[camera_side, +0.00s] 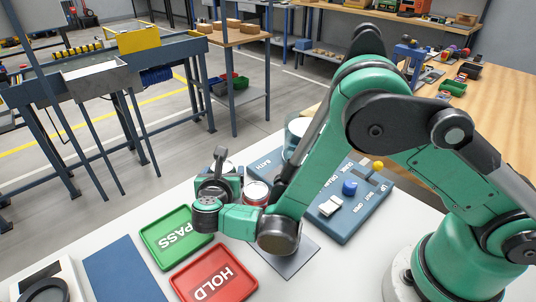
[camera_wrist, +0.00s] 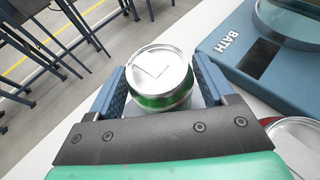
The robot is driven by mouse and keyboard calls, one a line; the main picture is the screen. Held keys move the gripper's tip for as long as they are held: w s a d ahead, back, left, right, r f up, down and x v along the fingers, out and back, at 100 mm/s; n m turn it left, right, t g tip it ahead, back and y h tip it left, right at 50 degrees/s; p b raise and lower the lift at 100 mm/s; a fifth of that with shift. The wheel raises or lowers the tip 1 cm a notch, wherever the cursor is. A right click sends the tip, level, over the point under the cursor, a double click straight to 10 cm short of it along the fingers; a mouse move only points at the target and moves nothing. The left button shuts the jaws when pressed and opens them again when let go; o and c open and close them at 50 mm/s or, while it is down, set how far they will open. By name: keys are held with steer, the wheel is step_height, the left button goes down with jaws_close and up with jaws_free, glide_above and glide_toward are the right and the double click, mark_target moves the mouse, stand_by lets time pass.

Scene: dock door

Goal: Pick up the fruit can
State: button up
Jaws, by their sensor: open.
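A can with a silver lid and a green side (camera_wrist: 165,101) stands between the two blue fingers of my gripper (camera_wrist: 159,72) in the wrist view. The fingers are open, one on each side of it; I cannot tell whether either touches it. In the side view my gripper (camera_side: 218,170) is low over the white table, and its body hides most of this can. A second can with a red band (camera_side: 257,192) stands just right of the gripper; its lid also shows at the lower right of the wrist view (camera_wrist: 303,138). I cannot read which can is fruit.
A green PASS tray (camera_side: 176,237) and a red HOLD tray (camera_side: 213,275) lie at the front, beside a blue mat (camera_side: 122,272). A blue panel (camera_side: 346,222) with a BATH label, knobs and a glass vessel (camera_side: 296,128) stands behind the cans.

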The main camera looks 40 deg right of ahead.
steer(key=shift+w+d+f, duration=0.1)
steer(key=shift+c, duration=0.3)
steer(key=c, duration=1)
